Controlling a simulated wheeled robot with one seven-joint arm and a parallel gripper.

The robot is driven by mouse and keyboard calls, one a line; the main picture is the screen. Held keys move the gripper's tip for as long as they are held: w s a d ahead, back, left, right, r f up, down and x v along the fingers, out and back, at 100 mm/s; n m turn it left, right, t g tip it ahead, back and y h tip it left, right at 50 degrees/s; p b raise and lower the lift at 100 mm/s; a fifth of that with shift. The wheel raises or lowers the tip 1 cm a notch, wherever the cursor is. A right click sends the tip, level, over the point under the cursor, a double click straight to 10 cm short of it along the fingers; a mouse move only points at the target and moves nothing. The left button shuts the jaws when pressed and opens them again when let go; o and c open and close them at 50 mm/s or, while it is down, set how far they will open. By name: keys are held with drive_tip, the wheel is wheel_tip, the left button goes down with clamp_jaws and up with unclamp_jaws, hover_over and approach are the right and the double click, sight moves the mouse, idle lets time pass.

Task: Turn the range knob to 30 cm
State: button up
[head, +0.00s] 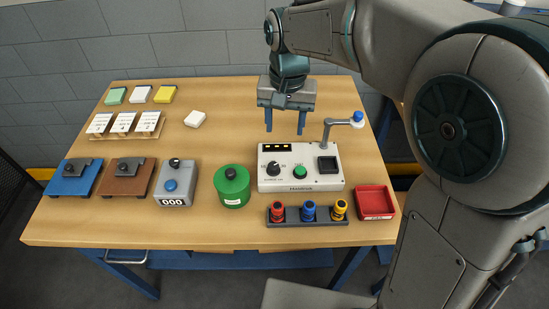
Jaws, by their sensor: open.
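The range knob (273,167) is a black round knob with a light pointer mark on the left of the white control box (319,182). Its scale is too small to read, so I cannot tell its setting. The box also has a green button (300,172), a dark square recess (327,164) and a small dark display (280,148). My gripper (284,128) points down with its two blue fingers apart and nothing between them. It is above and behind the box, apart from the knob.
A bent post with a blue top (358,118) stands at the box's right rear. A rack of red, blue and yellow items (324,223) is in front, a red tray (374,202) at right. A green canister (232,191) and grey counter (176,197) stand left.

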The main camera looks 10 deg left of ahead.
sight(273, 165)
drive_tip(key=a+f, duration=0.1)
drive_tip(key=f, duration=0.8)
drive_tip(key=a+f, duration=0.1)
drive_tip(key=f, duration=0.4)
drive_tip(key=shift+a+f+p, duration=0.25)
drive_tip(key=shift+a+p, duration=0.05)
drive_tip(key=shift+p, duration=0.1)
drive_tip(key=c, duration=1)
